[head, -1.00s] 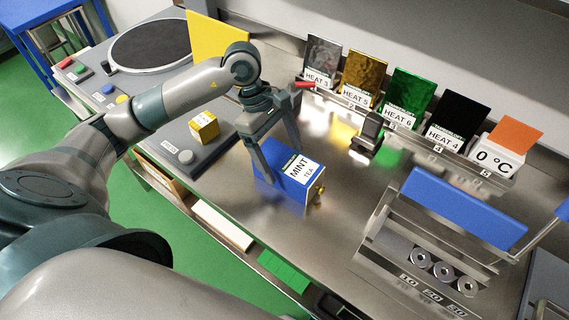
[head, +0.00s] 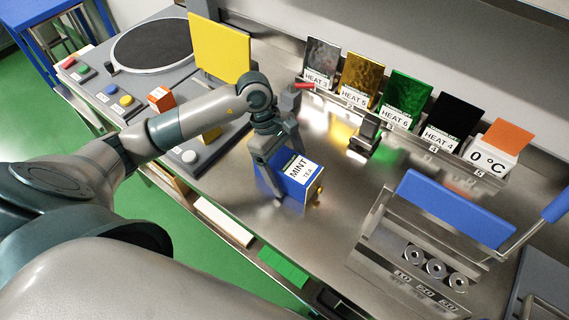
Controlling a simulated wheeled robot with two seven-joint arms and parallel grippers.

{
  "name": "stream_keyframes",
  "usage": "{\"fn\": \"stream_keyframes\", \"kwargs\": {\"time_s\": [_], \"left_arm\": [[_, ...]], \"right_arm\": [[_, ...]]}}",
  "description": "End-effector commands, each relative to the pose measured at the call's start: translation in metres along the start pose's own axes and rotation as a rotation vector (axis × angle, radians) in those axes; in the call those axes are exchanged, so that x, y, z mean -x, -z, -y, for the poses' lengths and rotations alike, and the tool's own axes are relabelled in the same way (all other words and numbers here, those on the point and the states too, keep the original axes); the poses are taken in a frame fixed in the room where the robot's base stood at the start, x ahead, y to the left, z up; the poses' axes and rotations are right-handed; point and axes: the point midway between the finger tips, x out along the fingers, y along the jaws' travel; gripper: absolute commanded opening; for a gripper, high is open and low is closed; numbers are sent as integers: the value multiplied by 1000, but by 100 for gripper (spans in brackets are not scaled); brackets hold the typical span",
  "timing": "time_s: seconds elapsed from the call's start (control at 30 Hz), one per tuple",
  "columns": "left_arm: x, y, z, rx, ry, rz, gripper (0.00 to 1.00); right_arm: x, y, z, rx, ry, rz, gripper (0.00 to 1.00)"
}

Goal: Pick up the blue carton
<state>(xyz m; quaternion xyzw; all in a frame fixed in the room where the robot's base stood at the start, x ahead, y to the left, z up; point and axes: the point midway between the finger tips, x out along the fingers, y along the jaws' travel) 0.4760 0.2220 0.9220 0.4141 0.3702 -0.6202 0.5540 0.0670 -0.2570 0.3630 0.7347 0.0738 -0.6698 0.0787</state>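The blue carton (head: 294,190), with a white label reading MINT TEA, stands on the steel counter below the middle of the head view. My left gripper (head: 284,172) points down over the carton's left end. Its fingers are spread, one on the near side and one on the far side of that end. The fingers and wrist hide part of the carton, and I cannot tell whether either finger touches it. My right gripper is not in view.
Labelled HEAT packets (head: 405,98) stand in a rack along the back. A 0 °C block (head: 487,160) is at its right end. A metal holder with a blue handle (head: 458,205) stands at right. A yellow panel (head: 220,47) rises behind my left arm. Bare counter lies around the carton.

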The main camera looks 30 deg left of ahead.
Motion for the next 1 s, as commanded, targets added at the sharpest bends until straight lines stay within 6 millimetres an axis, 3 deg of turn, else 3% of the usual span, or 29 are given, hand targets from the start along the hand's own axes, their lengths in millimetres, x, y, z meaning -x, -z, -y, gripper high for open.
{"fn": "stream_keyframes", "kwargs": {"time_s": [0.5,0.57,0.7,1.0], "left_arm": [[-3,0,0,0,-1,-1,81],[-3,0,0,0,-1,-1,69],[-3,0,0,0,-1,-1,36],[-2,0,0,0,-1,0,35]], "right_arm": [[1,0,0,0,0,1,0],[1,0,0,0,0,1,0],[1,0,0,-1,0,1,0],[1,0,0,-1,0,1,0]]}}
